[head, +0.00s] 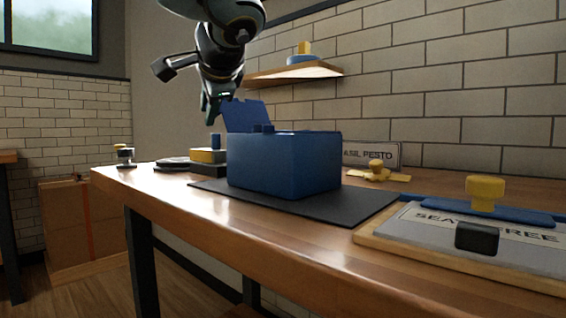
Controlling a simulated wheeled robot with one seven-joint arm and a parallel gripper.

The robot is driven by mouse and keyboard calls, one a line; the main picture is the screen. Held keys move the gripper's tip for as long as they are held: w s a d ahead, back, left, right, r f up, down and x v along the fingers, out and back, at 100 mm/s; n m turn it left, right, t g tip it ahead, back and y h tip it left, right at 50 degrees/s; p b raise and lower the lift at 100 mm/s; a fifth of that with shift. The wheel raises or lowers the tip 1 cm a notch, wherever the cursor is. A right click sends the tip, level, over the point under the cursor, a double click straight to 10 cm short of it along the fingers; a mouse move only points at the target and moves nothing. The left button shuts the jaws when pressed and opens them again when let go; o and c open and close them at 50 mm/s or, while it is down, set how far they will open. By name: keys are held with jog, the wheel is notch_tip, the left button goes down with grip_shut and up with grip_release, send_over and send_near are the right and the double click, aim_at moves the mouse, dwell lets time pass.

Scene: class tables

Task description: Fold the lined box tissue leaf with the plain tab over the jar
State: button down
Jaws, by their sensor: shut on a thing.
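A blue box (285,166) stands on a dark mat (350,209) on the wooden table. A blue leaf (246,116) stands up from the box's far left side, tilted outward to the left. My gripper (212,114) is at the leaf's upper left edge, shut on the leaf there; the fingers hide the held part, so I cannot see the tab.
A yellow block with a blue knob (208,155) stands left behind the box. A small knobbed piece (125,157) is at the table's left end. A yellow knobbed piece (376,172) and a sign (372,154) are right.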

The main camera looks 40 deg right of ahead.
jog(key=shift+s+f+b, duration=0.1)
jog(key=shift+s+b, duration=0.05)
jog(key=shift+b, duration=0.75)
jog(key=shift+s+t+b, duration=0.15)
jog(key=shift+t+b, duration=0.45)
jog(key=shift+b, duration=0.5)
jog(key=shift+r, duration=0.3)
jog(key=c, duration=0.9)
grip_release()
